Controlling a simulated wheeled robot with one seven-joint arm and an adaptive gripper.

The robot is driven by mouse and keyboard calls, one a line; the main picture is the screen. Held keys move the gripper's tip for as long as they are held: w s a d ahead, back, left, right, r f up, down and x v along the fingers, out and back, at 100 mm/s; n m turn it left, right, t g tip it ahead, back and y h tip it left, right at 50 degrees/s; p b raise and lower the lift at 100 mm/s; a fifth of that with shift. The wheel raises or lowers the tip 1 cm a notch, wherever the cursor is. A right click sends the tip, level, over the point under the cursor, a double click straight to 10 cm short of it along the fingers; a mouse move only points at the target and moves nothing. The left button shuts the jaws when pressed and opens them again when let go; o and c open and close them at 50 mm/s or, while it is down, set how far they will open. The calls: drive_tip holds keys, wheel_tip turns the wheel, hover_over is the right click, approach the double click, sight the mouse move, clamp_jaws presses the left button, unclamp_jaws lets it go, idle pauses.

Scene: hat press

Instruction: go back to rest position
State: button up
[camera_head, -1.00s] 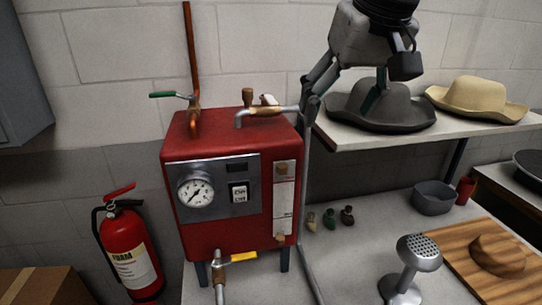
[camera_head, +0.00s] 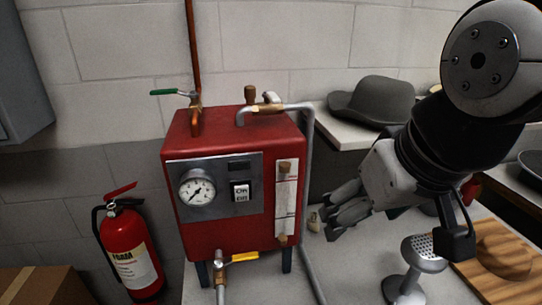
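My arm comes in from the upper right.
The red boiler (camera_head: 227,235) with gauge and pipes stands at centre left. A grey hat (camera_head: 378,98) sits on the shelf (camera_head: 345,132) behind my arm. A metal steamer head (camera_head: 407,273) and wooden board (camera_head: 470,280) are lower right. A fire extinguisher (camera_head: 128,250) stands left.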

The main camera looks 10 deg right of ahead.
drive_tip(key=shift+s+f, duration=0.2)
drive_tip(key=shift+s+f, duration=0.5)
drive_tip(key=shift+f, duration=0.2)
idle(0.7)
